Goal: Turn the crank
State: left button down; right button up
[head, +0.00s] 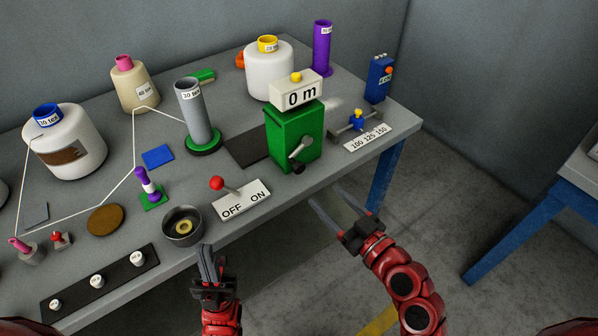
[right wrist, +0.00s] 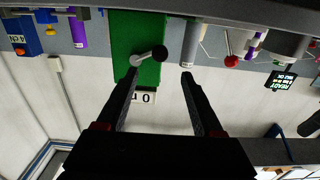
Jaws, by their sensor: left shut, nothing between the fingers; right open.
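The green box (head: 294,140) stands near the front edge of the grey table, with a white counter reading "0 m" (head: 297,94) on top. Its crank (head: 299,154) is on the front face, a metal arm with a black knob angled down. In the right wrist view the crank (right wrist: 150,56) appears beyond the fingertips, against the green box. My right gripper (head: 333,207) is open and empty, in front of the table edge and below right of the crank, apart from it. My left gripper (head: 206,262) is shut and empty, in front of the table near the round metal bowl.
An OFF/ON switch with a red-knobbed lever (head: 217,184) sits left of the green box. A metal bowl (head: 183,226) is at the front edge. A small vise-like holder (head: 357,123) and a number plate (head: 367,137) are to the right. Space before the table is free.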

aim_at(301, 170)
jog(key=p+x, duration=0.3)
jog(key=x, duration=0.9)
jog(key=shift+s, duration=0.1)
jog(key=shift+c, duration=0.3)
grip_shut()
jog(key=shift+d, duration=0.1)
dwell(0.6)
